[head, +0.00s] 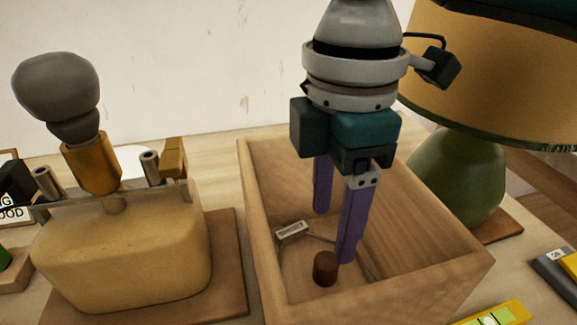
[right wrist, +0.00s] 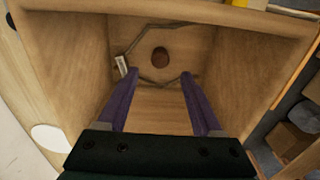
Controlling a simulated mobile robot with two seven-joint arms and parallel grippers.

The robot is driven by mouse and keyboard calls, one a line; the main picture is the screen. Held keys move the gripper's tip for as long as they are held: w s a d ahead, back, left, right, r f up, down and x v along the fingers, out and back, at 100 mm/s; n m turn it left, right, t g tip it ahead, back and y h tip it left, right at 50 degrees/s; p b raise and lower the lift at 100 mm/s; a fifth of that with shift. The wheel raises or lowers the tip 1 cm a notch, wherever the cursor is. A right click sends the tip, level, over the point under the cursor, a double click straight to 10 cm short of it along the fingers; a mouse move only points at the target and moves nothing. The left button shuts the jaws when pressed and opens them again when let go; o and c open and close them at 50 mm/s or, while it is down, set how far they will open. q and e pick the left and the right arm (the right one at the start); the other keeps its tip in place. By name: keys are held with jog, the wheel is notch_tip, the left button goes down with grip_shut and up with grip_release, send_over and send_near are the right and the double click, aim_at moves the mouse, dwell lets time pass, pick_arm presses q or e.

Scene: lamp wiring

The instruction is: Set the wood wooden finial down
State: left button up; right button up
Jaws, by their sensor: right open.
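The wooden finial, a small dark brown cylinder (head: 325,268), stands on the floor of an open wooden box (head: 262,235). In the right wrist view the finial (right wrist: 160,58) shows as a round brown end beyond the fingertips, with a gap around it. My right gripper (head: 334,232) points down into the box, its two purple fingers apart. Nothing is between the fingers (right wrist: 158,80). My left gripper is not in view.
A thin wire with a white tag (head: 292,231) lies in the box near the finial. A cream lamp base (head: 125,260) with a grey bulb (head: 55,88) stands left. A green lamp (head: 455,180) with a tan shade (head: 490,75) stands right. The box walls surround the fingers.

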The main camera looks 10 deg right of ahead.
aim_at(327, 260)
notch_tip(327, 260, up, 6)
jog(key=shift+f+p, duration=0.1)
jog(key=shift+p, duration=0.25)
